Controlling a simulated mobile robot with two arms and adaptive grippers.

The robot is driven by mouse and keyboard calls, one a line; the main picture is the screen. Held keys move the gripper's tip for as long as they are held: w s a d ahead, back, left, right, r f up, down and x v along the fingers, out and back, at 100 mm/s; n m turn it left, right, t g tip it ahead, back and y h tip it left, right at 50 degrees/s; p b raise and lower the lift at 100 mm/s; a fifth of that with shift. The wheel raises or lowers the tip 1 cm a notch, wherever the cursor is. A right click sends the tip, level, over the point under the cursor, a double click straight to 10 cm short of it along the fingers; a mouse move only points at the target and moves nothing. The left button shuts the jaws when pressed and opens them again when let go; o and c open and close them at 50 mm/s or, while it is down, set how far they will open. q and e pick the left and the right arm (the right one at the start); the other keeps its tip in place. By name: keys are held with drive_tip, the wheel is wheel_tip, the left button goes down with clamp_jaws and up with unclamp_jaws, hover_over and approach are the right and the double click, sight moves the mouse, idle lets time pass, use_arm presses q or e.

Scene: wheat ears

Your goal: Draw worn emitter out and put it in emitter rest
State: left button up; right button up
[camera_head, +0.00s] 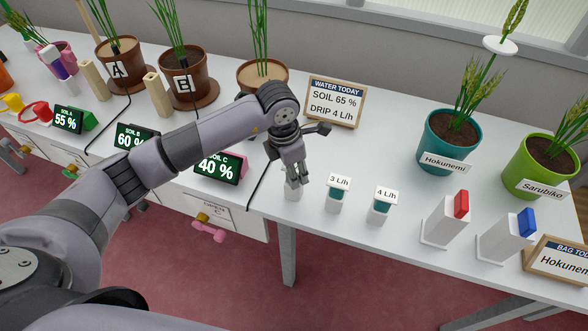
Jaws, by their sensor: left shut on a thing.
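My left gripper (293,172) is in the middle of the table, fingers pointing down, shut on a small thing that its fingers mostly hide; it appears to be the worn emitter. Directly below the fingertips is a white stand (292,191), which may be the emitter rest; its label is hidden by the gripper. I cannot tell whether the held thing touches it. To its right stand a white holder labelled 3 L/h (338,195) and one labelled 4 L/h (381,207), each with a teal part. My right gripper is out of view.
Pot C (262,75) stands behind my left arm, with pots A (118,70) and B (184,77) farther left. A sign (334,102) reads soil 65 %, drip 4 L/h. A teal pot (446,140) and a green pot (541,165) stand right. Several displays line the front left.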

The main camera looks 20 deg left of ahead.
use_arm(q)
drive_tip(key=shift+f, duration=0.3)
drive_tip(key=o, duration=1.3)
drive_tip(key=shift+r, duration=0.1)
